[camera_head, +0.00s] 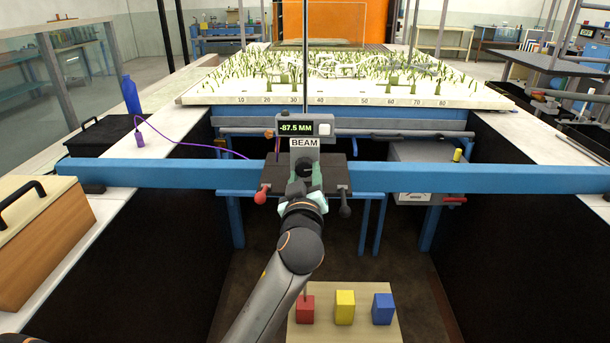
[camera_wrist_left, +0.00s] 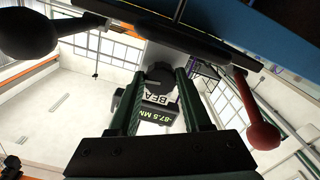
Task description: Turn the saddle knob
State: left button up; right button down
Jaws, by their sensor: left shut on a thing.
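The dark saddle (camera_head: 332,172) sits across the blue beam (camera_head: 450,178), under a grey gauge (camera_head: 298,128) reading -87.5 MM and a BEAM label. A black round knob (camera_head: 304,166) faces me at the saddle's middle. My left gripper (camera_head: 302,184) reaches it from the front and is shut on it. In the left wrist view the knob (camera_wrist_left: 160,72) shows between the two green fingers, in front of the gauge (camera_wrist_left: 156,114), which appears upside down. The exact finger contact is partly hidden. My right gripper is not in view.
A red-ended lever (camera_head: 261,195) and a black-ended lever (camera_head: 345,208) hang on either side of my gripper. A thin vertical rod (camera_head: 305,60) rises behind the gauge. A board with red, yellow and blue blocks (camera_head: 345,306) lies below. A planted model bed (camera_head: 340,76) lies beyond.

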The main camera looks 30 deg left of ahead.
pick_arm(q)
grip_shut()
dwell(0.5)
jog(key=o, duration=0.6)
grip_release()
